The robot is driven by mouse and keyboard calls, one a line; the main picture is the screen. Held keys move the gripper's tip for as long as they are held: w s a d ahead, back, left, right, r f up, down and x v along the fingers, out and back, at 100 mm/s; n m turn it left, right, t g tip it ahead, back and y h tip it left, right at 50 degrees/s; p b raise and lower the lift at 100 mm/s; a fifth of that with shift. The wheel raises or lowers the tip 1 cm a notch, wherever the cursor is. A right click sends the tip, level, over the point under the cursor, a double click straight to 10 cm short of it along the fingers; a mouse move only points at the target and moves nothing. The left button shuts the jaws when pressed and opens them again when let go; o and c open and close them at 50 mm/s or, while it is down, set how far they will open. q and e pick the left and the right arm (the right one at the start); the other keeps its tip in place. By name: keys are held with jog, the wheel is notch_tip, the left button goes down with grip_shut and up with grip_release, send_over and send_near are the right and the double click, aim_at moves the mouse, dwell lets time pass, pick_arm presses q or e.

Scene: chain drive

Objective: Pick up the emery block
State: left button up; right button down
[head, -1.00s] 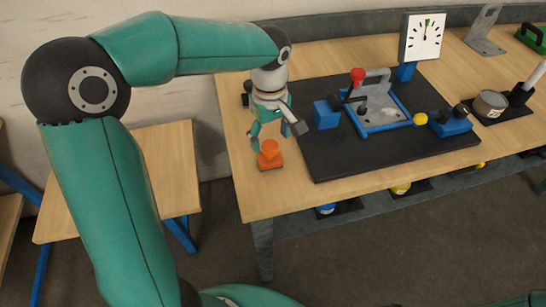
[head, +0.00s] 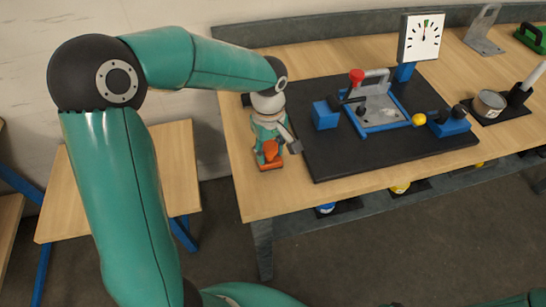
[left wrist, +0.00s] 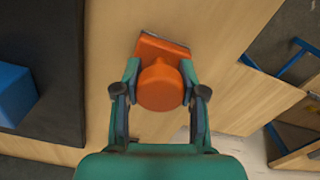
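The emery block, an orange block with a round knob on top, lies on the wooden table left of the black mat. In the head view the block (head: 270,163) shows below my left gripper (head: 268,152), which points down and partly covers it. In the left wrist view the emery block (left wrist: 160,86) sits between the two fingers of my left gripper (left wrist: 160,72). One finger is on each side of the knob, very close to it. I cannot tell whether they press on it. My right gripper is not in view.
The black mat (head: 330,165) with a blue block (head: 325,115) and a blue-framed fixture (head: 383,110) lies to the right. A dial (head: 422,37) stands behind. The table's left edge is close to the emery block.

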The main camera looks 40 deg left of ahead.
aim_at(269, 145)
pick_arm(q)
grip_shut()
jog(key=shift+r, duration=0.15)
notch_tip(269, 145, up, 20)
jog(key=shift+p, duration=0.35)
